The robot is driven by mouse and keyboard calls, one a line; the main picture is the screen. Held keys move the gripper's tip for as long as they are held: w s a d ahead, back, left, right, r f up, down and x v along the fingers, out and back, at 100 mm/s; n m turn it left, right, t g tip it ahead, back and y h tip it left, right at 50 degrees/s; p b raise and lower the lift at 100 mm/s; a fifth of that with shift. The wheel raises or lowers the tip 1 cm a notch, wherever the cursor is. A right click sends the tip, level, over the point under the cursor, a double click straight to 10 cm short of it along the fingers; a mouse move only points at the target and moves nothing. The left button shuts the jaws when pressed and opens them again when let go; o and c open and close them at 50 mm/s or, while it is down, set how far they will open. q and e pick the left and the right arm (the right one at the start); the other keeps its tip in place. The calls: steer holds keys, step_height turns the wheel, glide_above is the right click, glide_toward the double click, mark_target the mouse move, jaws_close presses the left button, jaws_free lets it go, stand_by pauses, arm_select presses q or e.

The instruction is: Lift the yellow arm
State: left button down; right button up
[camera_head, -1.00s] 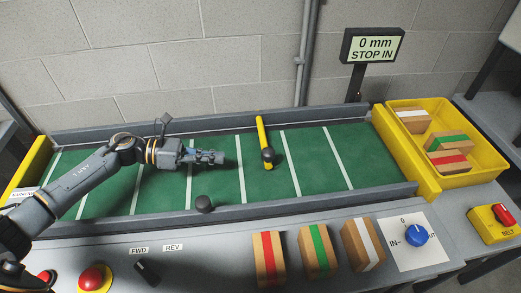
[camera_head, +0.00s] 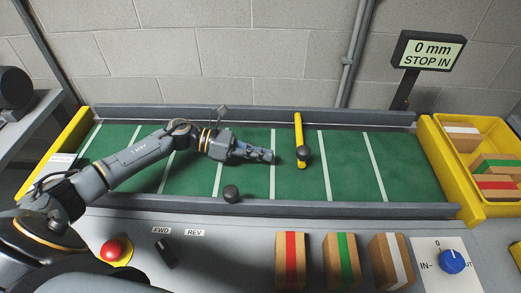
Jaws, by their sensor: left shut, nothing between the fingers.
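The yellow arm (camera_head: 298,132) lies across the far part of the green belt (camera_head: 345,180), running from the far rail toward the middle. A dark round knob (camera_head: 303,153) sits at its near end. My left gripper (camera_head: 271,156) is shut and empty over the belt, just left of the knob, with a small gap between them in the picture. Its fingers point right toward the knob. My right gripper is not in view.
A dark ball-shaped knob (camera_head: 231,193) stands at the near rail. Red, green and white striped blocks (camera_head: 342,262) stand in front. A yellow bin (camera_head: 441,163) with striped blocks is right. A sign (camera_head: 428,51) reads "0 mm STOP IN". A blue dial (camera_head: 452,261) and red button (camera_head: 113,250) are in front.

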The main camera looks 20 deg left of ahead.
mark_target(300, 162)
arm_select(q)
steer(key=p+x, duration=0.1)
steer(key=x, duration=0.5)
steer(key=shift+w+d+f, duration=0.1)
steer(key=shift+d, duration=0.2)
steer(key=shift+r+p, duration=0.4)
steer(key=shift+r, duration=0.25)
steer(key=w+a+r+n+g+h+b, duration=0.1)
steer(key=w+a+r+n+b, duration=0.1)
steer(key=w+r+n, duration=0.3)
steer(key=w+a+r+n+g+h+b, duration=0.1)
steer(key=w+r+n, duration=0.5)
steer(key=r, duration=0.8)
steer(key=shift+w+a+h+b, duration=0.4)
steer(key=shift+w+a+b, duration=0.4)
steer(key=shift+w+a, duration=0.65)
